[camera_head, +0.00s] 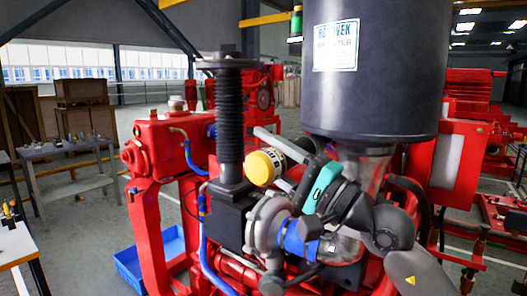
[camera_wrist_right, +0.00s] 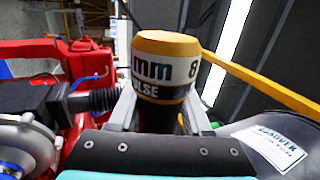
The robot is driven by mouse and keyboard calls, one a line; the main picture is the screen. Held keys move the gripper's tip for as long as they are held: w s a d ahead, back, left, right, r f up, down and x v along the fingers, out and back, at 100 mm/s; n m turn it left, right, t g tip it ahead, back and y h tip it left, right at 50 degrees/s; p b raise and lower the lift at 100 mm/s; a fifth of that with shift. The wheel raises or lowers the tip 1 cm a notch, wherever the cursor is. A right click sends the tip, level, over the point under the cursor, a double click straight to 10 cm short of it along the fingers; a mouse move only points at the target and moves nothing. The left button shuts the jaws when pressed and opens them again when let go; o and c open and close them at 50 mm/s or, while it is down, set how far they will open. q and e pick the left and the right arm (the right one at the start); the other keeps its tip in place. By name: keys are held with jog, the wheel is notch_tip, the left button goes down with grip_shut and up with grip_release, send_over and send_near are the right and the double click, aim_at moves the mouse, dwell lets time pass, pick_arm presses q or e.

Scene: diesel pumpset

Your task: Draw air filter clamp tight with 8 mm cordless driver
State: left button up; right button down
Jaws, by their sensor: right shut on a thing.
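My right gripper (camera_head: 276,158) is in front of the engine, its grey fingers pointing left, shut on the cordless driver (camera_head: 261,167). The driver has a yellow end and a white and black band. In the right wrist view the driver (camera_wrist_right: 165,66) stands between the fingers, with "8" and "mm" readable on the band. The black air filter canister (camera_head: 372,95) with a white label is above and right of the gripper. Its narrower neck (camera_head: 368,165) is below, partly behind my wrist. I cannot make out the clamp or the driver's tip. My left gripper is not in view.
A black ribbed pipe (camera_head: 229,115) rises left of the driver. A grey turbo-like housing (camera_head: 268,222) and blue hose (camera_head: 300,238) lie just below the gripper. Red engine parts (camera_head: 155,150) crowd the left. A grey workbench (camera_head: 70,150) stands farther back.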

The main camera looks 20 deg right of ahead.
aim_at(247, 161)
jog(key=shift+d+r, duration=0.1)
jog(key=shift+d, duration=0.1)
jog(key=shift+s+a+p, duration=0.25)
jog(key=shift+a+p, duration=0.2)
jog(key=shift+p, duration=0.2)
jog(key=s+a+p, duration=0.2)
jog(key=a, duration=0.1)
jog(key=shift+s+a, duration=0.15)
jog(key=shift+s, duration=0.15)
